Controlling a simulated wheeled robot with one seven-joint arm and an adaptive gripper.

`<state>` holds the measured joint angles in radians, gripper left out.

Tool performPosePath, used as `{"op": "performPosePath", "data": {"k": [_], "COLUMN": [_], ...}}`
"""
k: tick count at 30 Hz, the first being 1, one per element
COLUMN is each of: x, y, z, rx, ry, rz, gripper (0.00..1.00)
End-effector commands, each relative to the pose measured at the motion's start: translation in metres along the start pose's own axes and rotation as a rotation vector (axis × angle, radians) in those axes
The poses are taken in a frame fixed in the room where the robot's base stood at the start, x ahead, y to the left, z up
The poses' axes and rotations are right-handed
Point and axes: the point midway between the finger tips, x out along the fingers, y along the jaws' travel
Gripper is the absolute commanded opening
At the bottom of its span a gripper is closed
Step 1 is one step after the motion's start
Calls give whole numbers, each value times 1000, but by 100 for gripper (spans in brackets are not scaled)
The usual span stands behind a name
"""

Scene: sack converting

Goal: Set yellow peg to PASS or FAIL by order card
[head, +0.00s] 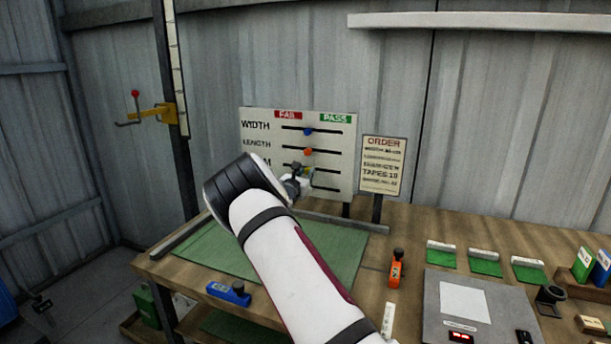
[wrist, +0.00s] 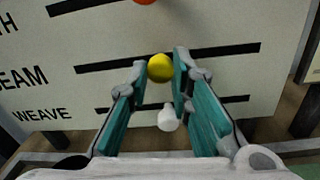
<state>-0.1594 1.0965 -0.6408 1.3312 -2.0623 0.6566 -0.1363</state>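The yellow peg (wrist: 160,68) sits in the SEAM slot of the white board (head: 262,118), near the slot's middle, slightly left. My gripper (wrist: 160,66) is around it, and the fingertips appear to touch both its sides. In the head view my arm partly hides the lower board, and my gripper (head: 300,184) is in front of it. FAIL (head: 288,115) is marked in red at top left, PASS (head: 335,118) in green at top right. The order card (head: 383,165) stands right of the board; most of its small lines are too blurred to read.
A blue peg (head: 307,131) and an orange peg (head: 308,151) sit mid-slot above. A white peg (wrist: 169,118) is in the WEAVE slot below, close under my fingers. The bench holds a green mat (head: 341,246), blue tool (head: 229,293) and orange tool (head: 397,268).

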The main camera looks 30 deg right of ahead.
Motion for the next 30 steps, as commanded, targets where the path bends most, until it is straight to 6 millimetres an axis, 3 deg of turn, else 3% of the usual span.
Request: {"op": "performPosePath", "data": {"k": [7, 21, 30], "x": [0, -4, -5], "y": [-7, -69, -89], "z": [2, 15, 15], "rx": [-2, -3, 0], "ry": [0, -1, -1], "rz": [-2, -3, -1], "gripper": [0, 0, 0]}}
